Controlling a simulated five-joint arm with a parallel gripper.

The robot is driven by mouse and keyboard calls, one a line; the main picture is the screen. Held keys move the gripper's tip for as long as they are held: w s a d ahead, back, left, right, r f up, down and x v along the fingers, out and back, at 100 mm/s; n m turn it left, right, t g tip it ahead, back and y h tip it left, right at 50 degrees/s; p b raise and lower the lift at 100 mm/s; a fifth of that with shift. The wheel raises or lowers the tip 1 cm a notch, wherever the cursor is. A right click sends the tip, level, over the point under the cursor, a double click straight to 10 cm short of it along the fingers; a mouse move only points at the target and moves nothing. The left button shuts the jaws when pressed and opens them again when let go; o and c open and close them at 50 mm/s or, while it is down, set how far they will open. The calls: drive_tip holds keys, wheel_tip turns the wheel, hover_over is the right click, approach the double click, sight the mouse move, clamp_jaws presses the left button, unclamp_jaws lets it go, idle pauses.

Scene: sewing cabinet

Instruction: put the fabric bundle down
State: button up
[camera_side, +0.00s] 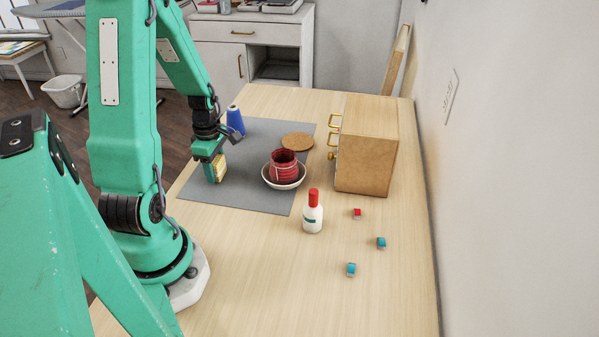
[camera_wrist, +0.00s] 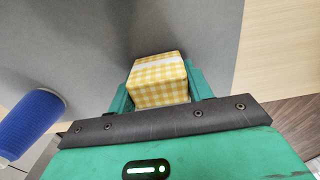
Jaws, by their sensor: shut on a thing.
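The fabric bundle is a yellow and white checked block with a pale band across it; it shows in the wrist view (camera_wrist: 157,82) and in the side view (camera_side: 219,166). My gripper (camera_side: 215,172) is shut on the bundle, with a green finger on either side of it in the wrist view (camera_wrist: 158,92). In the side view the bundle is over the left part of the grey mat (camera_side: 250,195). I cannot tell whether its underside touches the mat.
A blue cone (camera_side: 235,120) stands just behind my gripper. Right of it are a cork disc (camera_side: 297,141) and a red jar (camera_side: 284,164) in a white bowl (camera_side: 284,186). A white bottle (camera_side: 312,216) and wooden cabinet (camera_side: 365,150) stand further right. The mat's front is clear.

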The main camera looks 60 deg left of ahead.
drive_tip(key=shift+f, duration=0.1)
drive_tip(key=o, duration=0.9)
drive_tip(key=shift+o, duration=0.2)
drive_tip(key=shift+r, duration=6.1)
